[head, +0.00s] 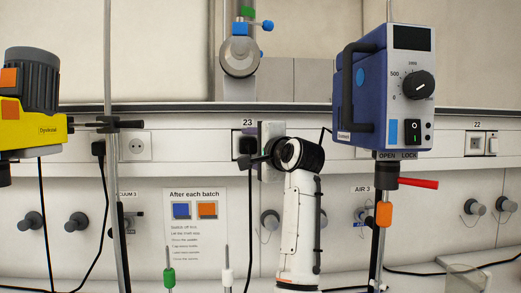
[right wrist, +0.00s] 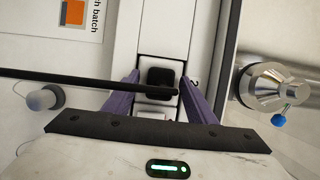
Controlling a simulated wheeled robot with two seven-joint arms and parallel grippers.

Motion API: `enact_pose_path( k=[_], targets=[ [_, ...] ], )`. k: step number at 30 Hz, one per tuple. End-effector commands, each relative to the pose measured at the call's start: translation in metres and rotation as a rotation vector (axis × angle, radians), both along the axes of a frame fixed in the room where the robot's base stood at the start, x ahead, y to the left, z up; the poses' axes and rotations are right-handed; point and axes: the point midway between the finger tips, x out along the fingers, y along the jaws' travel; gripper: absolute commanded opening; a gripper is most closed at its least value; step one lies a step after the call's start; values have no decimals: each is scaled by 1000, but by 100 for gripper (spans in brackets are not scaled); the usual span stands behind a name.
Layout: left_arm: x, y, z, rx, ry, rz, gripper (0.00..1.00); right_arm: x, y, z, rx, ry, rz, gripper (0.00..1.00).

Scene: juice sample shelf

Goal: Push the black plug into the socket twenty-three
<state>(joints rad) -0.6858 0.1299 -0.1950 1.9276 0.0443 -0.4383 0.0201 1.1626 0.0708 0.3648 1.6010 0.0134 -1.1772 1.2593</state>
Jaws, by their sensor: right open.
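The black plug (head: 246,146) is at socket twenty-three (head: 236,150), under the label 23 (head: 247,122). Its black cable hangs down the wall. Whether the plug is fully seated I cannot tell. My right gripper (head: 258,160) is close beside the plug, pointing at the wall. In the right wrist view the plug (right wrist: 160,77) sits between the two purple fingers of the right gripper (right wrist: 161,92), with gaps on both sides. The fingers are open. The cable (right wrist: 80,79) crosses in front of the plug there. My left gripper is not in view.
A blue stirrer (head: 370,90) on a stand is right of my right arm, and a yellow motor (head: 30,125) is at the left. Another black plug (head: 98,148) is in a socket further left.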

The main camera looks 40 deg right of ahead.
Motion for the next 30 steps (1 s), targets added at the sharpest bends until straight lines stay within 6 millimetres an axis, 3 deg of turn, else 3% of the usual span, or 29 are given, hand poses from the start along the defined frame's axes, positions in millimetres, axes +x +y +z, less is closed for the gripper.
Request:
enact_pose_path(
  k=[1,2,9,15,30],
  targets=[
    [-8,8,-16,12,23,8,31,-7,1,-1,-1,-3,-1,51],
    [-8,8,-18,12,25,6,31,-13,2,-1,-1,-4,-1,51],
    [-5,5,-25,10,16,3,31,-65,13,-1,-1,-5,-1,51],
    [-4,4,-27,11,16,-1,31,-93,19,0,-1,-3,0,51],
    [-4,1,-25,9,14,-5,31,-100,20,0,0,0,0,51]
  ],
)
